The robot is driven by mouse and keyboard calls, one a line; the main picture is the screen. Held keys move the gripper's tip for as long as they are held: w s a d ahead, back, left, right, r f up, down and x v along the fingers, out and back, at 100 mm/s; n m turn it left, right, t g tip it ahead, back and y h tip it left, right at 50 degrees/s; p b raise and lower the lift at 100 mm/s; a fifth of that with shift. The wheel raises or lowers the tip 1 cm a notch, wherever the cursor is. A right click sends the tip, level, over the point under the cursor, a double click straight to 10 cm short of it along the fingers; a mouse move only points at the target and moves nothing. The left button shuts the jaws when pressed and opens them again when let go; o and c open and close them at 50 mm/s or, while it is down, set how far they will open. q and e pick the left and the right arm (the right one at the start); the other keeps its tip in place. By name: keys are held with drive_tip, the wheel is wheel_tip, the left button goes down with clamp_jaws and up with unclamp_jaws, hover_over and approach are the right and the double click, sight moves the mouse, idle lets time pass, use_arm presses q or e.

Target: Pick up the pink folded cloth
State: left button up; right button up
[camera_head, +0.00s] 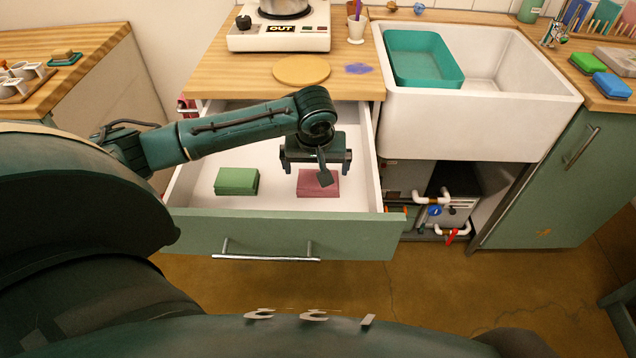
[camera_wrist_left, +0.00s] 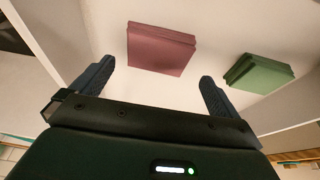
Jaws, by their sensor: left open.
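The pink folded cloth (camera_head: 314,188) lies flat in the open drawer, toward its right side. It shows whole in the left wrist view (camera_wrist_left: 160,48), just beyond the fingertips. My left gripper (camera_head: 318,172) is above the cloth in the head view and partly covers it. In the left wrist view my left gripper (camera_wrist_left: 158,75) is open, with nothing between its two dark fingers. The cloth lies apart from the fingers. My right gripper is in neither view.
A green folded cloth (camera_head: 237,181) lies in the drawer left of the pink one. The drawer's front panel (camera_head: 285,232) and side walls surround both. The worktop (camera_head: 237,78) overhangs the back of the drawer. A white sink (camera_head: 475,120) with a teal basin (camera_head: 420,60) stands to the right.

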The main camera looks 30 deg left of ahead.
sight(318, 183)
use_arm(q)
drive_tip(key=shift+d+b+x, duration=0.2)
drive_tip(key=shift+b+x, duration=0.1)
drive_tip(key=shift+x, duration=2.45)
drive_tip(key=shift+c, duration=0.3)
